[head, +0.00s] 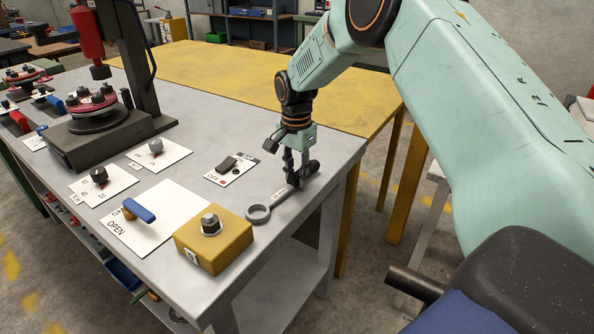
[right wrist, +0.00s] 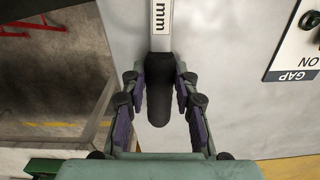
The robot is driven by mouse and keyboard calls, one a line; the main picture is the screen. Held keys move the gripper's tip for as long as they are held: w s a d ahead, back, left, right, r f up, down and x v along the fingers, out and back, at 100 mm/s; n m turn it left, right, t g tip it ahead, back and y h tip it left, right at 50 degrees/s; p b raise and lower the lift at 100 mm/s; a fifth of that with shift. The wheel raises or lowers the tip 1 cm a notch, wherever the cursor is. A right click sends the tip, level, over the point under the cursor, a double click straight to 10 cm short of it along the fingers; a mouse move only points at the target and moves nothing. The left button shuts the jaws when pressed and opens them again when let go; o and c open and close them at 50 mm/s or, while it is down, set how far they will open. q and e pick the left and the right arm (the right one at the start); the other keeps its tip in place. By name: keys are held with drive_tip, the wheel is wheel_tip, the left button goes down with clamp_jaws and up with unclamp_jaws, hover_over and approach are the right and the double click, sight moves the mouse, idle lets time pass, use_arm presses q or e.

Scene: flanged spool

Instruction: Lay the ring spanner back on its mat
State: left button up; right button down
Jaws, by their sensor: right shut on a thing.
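The ring spanner (head: 277,200) is grey, with its open ring toward the yellow block and its handle running up to my right gripper (head: 294,180). The right gripper is shut on the handle near its dark end. In the right wrist view the spanner's dark handle end (right wrist: 158,103) sits between the fingers, with a white label reading "mm" beyond it. The spanner is low over the grey tabletop near its right edge; I cannot tell whether it touches. I cannot make out a mat for it. My left gripper is not in view.
A yellow block with a hex nut (head: 211,224) stands close to the ring's left. A switch card (head: 232,168) lies left of the gripper, and a blue lever (head: 139,210) on a white card is farther left. The bench edge is close on the right.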

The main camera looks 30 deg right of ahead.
drive_tip(key=c, duration=1.3)
unclamp_jaws()
drive_tip(key=shift+w+d+f, duration=0.1)
drive_tip(key=shift+d+f, duration=0.05)
drive_tip(key=shift+f, duration=0.1)
drive_tip(key=o, duration=0.3)
drive_tip(key=shift+r, duration=0.1)
drive_tip(key=shift+o, duration=0.2)
drive_tip(key=shift+r, duration=0.2)
wheel_tip(320, 180, up, 12)
drive_tip(key=shift+a+f, duration=0.2)
